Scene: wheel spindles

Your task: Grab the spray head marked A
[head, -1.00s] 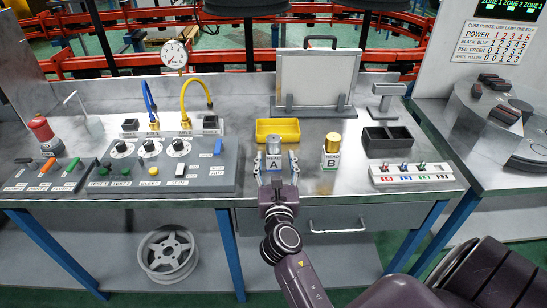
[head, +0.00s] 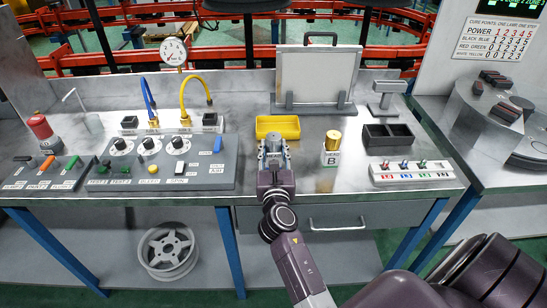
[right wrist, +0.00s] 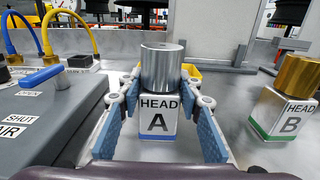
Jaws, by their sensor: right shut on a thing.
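The spray head marked A has a silver cylinder on a white base. It stands upright on the bench in the head view (head: 274,142), and its "HEAD A" label shows in the right wrist view (right wrist: 159,118). My right gripper (head: 273,160) is shut on it, with one blue-padded finger on each side, as the right wrist view shows. In the head view the gripper hides most of the label. The spray head marked B (head: 333,145), with a gold cylinder and a green stripe, stands apart to the right. My left gripper is not in view.
A yellow tray (head: 278,121) lies just behind head A. A grey control panel (head: 215,180) with knobs and a blue lever stands close on the left. A white switch strip (head: 412,176) and a black two-part bin (head: 388,143) are on the right. Bare bench lies between heads A and B.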

